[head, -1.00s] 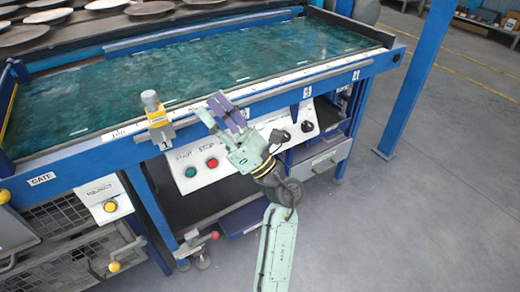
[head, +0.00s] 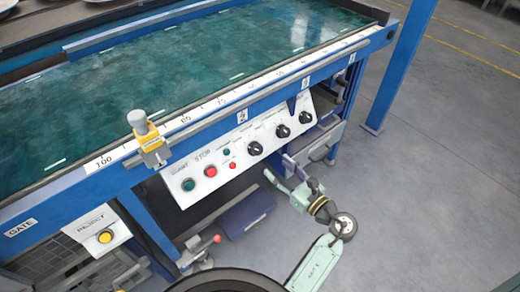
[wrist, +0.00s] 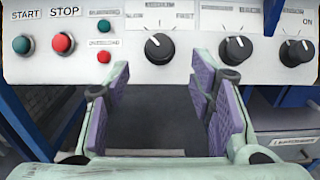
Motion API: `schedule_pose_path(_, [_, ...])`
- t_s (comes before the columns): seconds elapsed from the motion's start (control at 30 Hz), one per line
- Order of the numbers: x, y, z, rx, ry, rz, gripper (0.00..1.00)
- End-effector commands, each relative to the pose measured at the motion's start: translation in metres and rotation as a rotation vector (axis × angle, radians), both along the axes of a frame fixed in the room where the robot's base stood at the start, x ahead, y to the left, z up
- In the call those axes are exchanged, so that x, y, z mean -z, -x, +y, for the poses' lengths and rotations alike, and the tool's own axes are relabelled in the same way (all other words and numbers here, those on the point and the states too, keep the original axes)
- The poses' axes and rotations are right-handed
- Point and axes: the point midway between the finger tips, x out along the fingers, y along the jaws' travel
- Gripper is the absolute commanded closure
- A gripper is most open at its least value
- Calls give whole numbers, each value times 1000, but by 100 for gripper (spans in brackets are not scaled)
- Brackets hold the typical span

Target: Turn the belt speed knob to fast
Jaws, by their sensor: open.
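The control panel (head: 215,172) carries a row of three black knobs. The leftmost knob (wrist: 158,48), also in the head view (head: 255,148), has a label above it that seems to end in "FAST", so it looks like the belt speed knob. Its white mark points up and to the left. My gripper (head: 278,168) is open and empty in front of and below the panel. In the wrist view its purple-padded fingers (wrist: 160,72) point at the panel, with the leftmost knob between and just beyond the tips, apart from them.
The green START button (wrist: 22,45) and red STOP button (wrist: 62,43) sit left of the knob, with two small buttons beside them. The middle knob (wrist: 235,49) and right knob (wrist: 296,52) are to the right. The blue belt frame (head: 205,130) overhangs the panel.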

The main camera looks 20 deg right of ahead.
Motion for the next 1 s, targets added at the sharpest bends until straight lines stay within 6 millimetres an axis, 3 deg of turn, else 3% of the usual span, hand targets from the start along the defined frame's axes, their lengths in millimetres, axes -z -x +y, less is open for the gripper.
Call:
schedule_pose_path(0.2, [-4,-41,15,-3,-1,-1,51])
schedule_pose_path(0.43, [-2,-70,26,-2,-1,-2,51])
schedule_pose_path(0.83, [-1,-77,28,-1,-1,-2,51])
schedule_pose_path(1.0, [-1,-77,28,-1,-1,-2,62])
